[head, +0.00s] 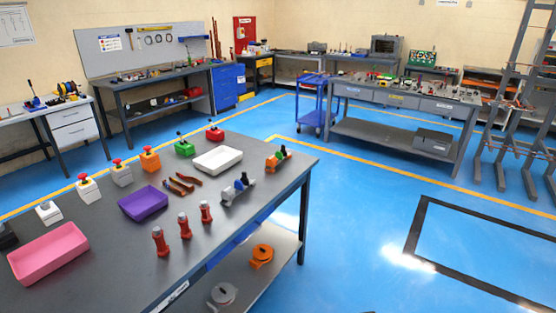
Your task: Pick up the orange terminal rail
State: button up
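The orange terminal rail (273,162) lies near the far right corner of the grey workbench (270,205) in the head view. It appears as a short orange piece with small green and dark parts on top. A similar grey rail (228,196) with blue and dark parts lies nearer and to its left, apart from it. My gripper is not in view.
A white tray (217,159), purple tray (143,203) and pink tray (48,253) stand on the bench. Blue floor (360,215) right of the bench is clear.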

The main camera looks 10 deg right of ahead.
aim_at(271, 161)
jog(key=i+l+u, duration=0.55)
jog(key=i, duration=0.2)
jog(key=i+l+u, duration=0.85)
jog(key=l, duration=0.35)
jog(key=i+l+u, duration=0.15)
jog(key=l+u, duration=0.15)
jog(key=l, duration=0.2)
